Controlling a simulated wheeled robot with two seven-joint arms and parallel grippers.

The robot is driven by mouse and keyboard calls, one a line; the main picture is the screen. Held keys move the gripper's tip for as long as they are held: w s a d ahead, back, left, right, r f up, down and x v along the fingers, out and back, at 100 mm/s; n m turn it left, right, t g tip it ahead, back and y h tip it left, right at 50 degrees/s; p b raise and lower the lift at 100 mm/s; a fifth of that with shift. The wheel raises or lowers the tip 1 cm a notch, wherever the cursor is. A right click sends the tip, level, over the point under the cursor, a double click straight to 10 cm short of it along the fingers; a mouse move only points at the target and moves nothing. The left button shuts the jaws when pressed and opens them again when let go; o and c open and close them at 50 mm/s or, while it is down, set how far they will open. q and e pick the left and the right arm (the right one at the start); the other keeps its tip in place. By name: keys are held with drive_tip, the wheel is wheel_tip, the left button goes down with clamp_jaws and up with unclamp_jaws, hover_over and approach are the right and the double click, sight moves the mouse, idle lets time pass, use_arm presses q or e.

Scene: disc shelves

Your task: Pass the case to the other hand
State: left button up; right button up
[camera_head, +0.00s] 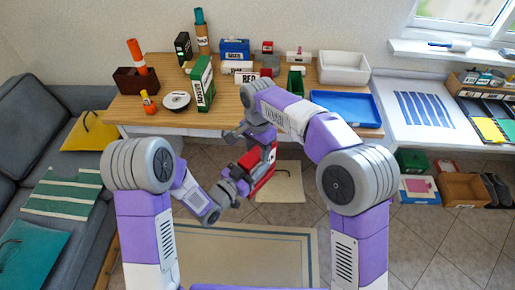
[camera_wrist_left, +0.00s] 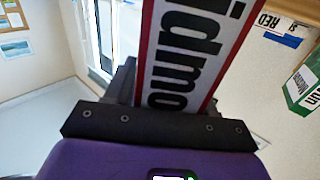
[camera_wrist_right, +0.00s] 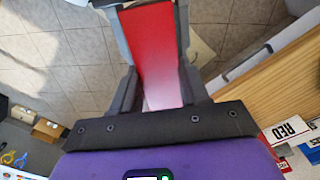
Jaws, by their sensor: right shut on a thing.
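The case (camera_head: 262,176) is red with a white, lettered face and hangs in front of the table, between my two hands. My right gripper (camera_head: 266,143) is shut on its upper part; in the right wrist view its red face (camera_wrist_right: 152,45) lies between the fingers. My left gripper (camera_head: 240,180) is at the lower part of the case. In the left wrist view the white lettered side with red borders (camera_wrist_left: 185,50) stands between the left fingers, which look open around it. The left fingertips are hidden behind the case.
The wooden table (camera_head: 140,112) holds a green box (camera_head: 201,84), a disc (camera_head: 176,100), a blue tray (camera_head: 345,107) and a white bin (camera_head: 344,67). A sofa (camera_head: 35,120) is at left. A brown box (camera_head: 463,189) stands on the floor at right.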

use_arm(q)
drive_tip(key=o, duration=0.4)
drive_tip(key=shift+s+d+r, duration=0.1)
drive_tip(key=shift+s+d, duration=0.05)
drive_tip(key=shift+d, duration=0.2)
drive_tip(key=shift+o, duration=0.3)
drive_tip(key=shift+a, duration=0.1)
drive_tip(key=f+n+g+y, duration=0.1)
drive_tip(key=f, duration=0.2)
drive_tip(key=s+a+f+n+g+y, duration=0.1)
drive_tip(key=f, duration=0.3)
drive_tip(key=a+f+n+y, duration=0.1)
drive_tip(key=f, duration=0.2)
drive_tip(key=shift+s+a+f+g, duration=0.15)
drive_tip(key=shift+a+f+g, duration=0.1)
drive_tip(key=shift+g, duration=0.15)
drive_tip(key=s+a+f+n+g+y, duration=0.2)
drive_tip(key=s+f+n+g, duration=0.1)
drive_tip(key=s+f, duration=0.3)
drive_tip(key=s+a+f+n+g+y, duration=0.2)
drive_tip(key=s+a+f+g, duration=0.15)
drive_tip(key=f, duration=0.35)
drive_tip(key=s+f+n+g, duration=0.2)
drive_tip(key=s+f+g, duration=0.1)
drive_tip(key=s, duration=0.7)
drive_tip(key=shift+s+d+f+n+g, duration=0.2)
drive_tip(key=shift+s+f+n+g, duration=0.15)
drive_tip(key=shift+g, duration=0.3)
drive_tip(key=shift+w, duration=0.1)
